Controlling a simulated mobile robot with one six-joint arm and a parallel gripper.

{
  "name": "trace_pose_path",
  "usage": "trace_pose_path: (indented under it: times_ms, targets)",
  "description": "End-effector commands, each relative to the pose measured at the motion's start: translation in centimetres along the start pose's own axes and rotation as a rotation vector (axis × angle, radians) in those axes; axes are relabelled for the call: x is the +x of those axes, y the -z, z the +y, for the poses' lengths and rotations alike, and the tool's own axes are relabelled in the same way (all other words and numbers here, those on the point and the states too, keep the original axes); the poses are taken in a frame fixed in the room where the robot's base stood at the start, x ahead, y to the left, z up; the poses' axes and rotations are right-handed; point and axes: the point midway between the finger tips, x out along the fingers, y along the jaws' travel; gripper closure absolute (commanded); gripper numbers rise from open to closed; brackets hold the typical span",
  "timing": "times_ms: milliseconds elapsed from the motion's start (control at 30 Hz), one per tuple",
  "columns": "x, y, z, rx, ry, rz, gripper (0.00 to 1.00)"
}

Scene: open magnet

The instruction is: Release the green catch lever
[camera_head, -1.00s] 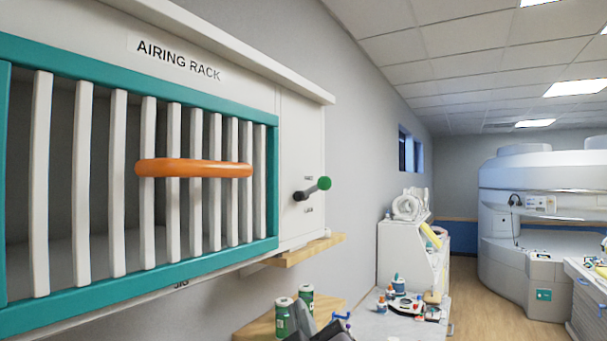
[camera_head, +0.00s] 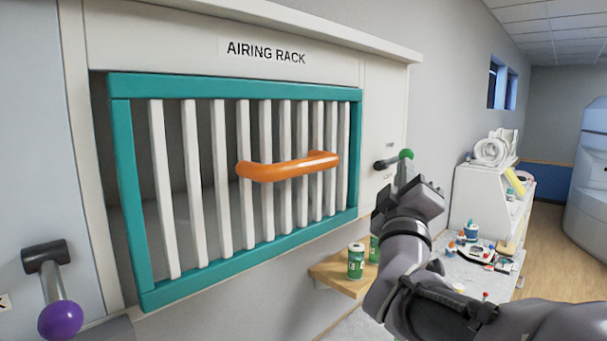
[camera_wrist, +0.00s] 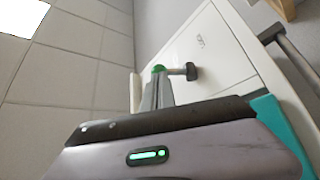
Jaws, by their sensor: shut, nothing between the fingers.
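The green catch lever has a round green knob (camera_head: 405,155) on a short arm from a dark pivot, on the white panel right of the barred door. In the head view it points right and slightly up. My gripper (camera_head: 404,172) is shut and empty, its fingertips right at the knob and just below it. In the wrist view the green knob (camera_wrist: 158,69) shows at the tips of my shut fingers (camera_wrist: 155,88), partly hidden by them. I cannot tell whether they touch it. The dark pivot (camera_wrist: 191,72) lies to its right there.
The teal-framed door (camera_head: 235,88) has white bars and an orange handle (camera_head: 290,167). A purple-knobbed lever (camera_head: 60,318) is at lower left. Green cans (camera_head: 356,262) stand on a wooden shelf (camera_head: 330,272) below the door. A cluttered counter lies at right.

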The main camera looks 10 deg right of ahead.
Motion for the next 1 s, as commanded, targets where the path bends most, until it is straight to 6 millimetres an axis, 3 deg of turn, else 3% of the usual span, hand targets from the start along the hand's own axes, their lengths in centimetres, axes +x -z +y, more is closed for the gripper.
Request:
trace_pose_path:
  times_ms: [433, 600, 1000]
  targets:
    - [0.8, 0.0, 0.0, -0.004, 0.004, 0.0, 1.0]
    - [2.3, 0.9, 0.9, -0.115, 0.081, -0.001, 1.0]
    - [2.2, 0.9, 0.7, -0.15, 0.102, 0.002, 1.0]
